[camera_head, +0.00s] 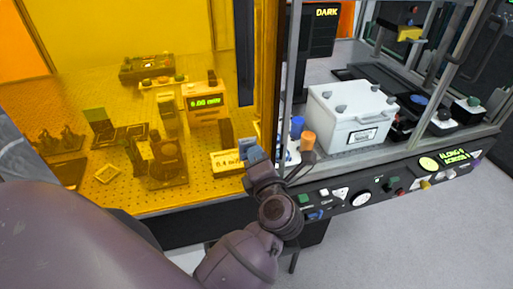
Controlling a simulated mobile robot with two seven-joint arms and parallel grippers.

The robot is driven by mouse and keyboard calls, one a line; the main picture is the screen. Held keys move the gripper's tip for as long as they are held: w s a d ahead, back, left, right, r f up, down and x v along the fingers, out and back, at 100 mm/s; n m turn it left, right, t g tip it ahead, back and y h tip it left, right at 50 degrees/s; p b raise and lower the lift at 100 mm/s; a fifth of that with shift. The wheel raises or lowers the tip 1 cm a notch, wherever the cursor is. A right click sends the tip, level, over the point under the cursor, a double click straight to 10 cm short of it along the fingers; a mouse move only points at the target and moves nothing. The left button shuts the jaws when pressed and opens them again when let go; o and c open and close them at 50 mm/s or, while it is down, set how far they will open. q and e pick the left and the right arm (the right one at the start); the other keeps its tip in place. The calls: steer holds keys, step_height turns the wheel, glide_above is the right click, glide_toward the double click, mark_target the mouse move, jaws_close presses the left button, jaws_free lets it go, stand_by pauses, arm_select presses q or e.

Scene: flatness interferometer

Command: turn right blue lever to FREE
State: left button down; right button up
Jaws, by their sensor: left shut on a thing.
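My left gripper (256,157) is at the front right corner of the amber enclosure, in front of a white label plate. It is shut on a small blue-grey piece (251,147); I cannot tell whether this piece is a lever. A small blue part (316,214), perhaps a lever, shows low on the front panel, right of my wrist and apart from the fingers. A blue knob or cap (297,123) stands beside an orange cylinder (308,141), right of the gripper. No FREE marking is readable. My right gripper is out of view.
The control panel (345,197) with buttons and a dial runs along the front. A white lidded box (351,116) sits on the right bench. Metal frame posts (292,75) rise close behind the gripper. Open floor (400,245) lies at the lower right.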

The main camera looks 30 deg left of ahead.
arm_select(q)
steer(key=shift+f+m, duration=0.15)
steer(key=shift+m, duration=0.8)
steer(key=shift+f+m, duration=0.1)
steer(key=shift+m, duration=0.85)
steer(key=shift+w, duration=0.1)
steer(key=c, duration=1.2)
jaws_free()
